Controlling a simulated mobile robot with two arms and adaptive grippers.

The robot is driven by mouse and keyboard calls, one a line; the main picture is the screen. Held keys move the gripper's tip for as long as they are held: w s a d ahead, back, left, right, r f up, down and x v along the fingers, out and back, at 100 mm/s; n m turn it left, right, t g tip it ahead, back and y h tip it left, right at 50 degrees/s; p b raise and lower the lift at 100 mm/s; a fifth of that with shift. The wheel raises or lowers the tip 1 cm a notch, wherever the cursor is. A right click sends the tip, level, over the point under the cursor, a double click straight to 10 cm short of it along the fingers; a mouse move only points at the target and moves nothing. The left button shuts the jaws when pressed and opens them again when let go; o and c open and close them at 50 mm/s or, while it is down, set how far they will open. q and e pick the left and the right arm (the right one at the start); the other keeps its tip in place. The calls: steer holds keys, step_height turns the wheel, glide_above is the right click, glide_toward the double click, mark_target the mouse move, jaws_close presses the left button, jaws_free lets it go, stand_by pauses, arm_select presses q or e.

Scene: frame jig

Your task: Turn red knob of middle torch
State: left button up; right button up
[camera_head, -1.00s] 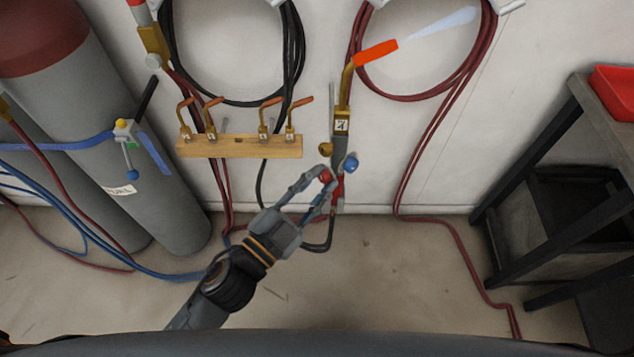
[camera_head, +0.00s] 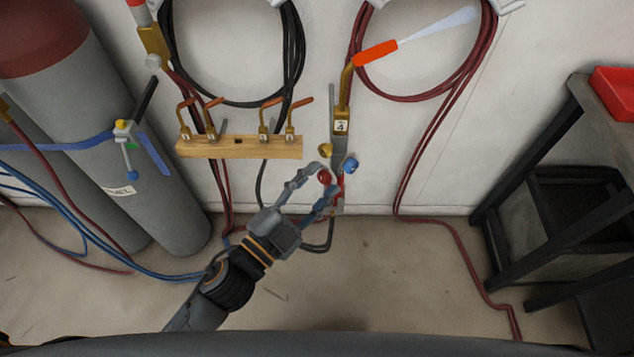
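The middle torch (camera_head: 341,126), with a number 4 label, hangs upright on the wall. Its tip is orange (camera_head: 375,53), and a pale flame (camera_head: 440,26) streams from it up to the right. A red knob (camera_head: 325,177) sits low on the torch's left side, and a blue knob (camera_head: 350,166) on its right. My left gripper (camera_head: 323,181) is at the red knob, with one finger above-left and the other below-right. The fingers stand apart with the knob between them; contact is hard to tell. My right gripper is not in view.
A wooden rack (camera_head: 240,147) with several brass nozzles is on the wall to the left. Grey gas cylinders (camera_head: 150,150) stand at the far left. Red hoses (camera_head: 440,226) run to the floor. A dark table (camera_head: 560,150) stands at the right.

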arm_select(q)
steer(key=shift+s+a, duration=0.1)
steer(key=v, duration=1.1)
steer(key=shift+s+a, duration=0.25)
steer(key=shift+s, duration=0.05)
steer(key=shift+f, duration=0.15)
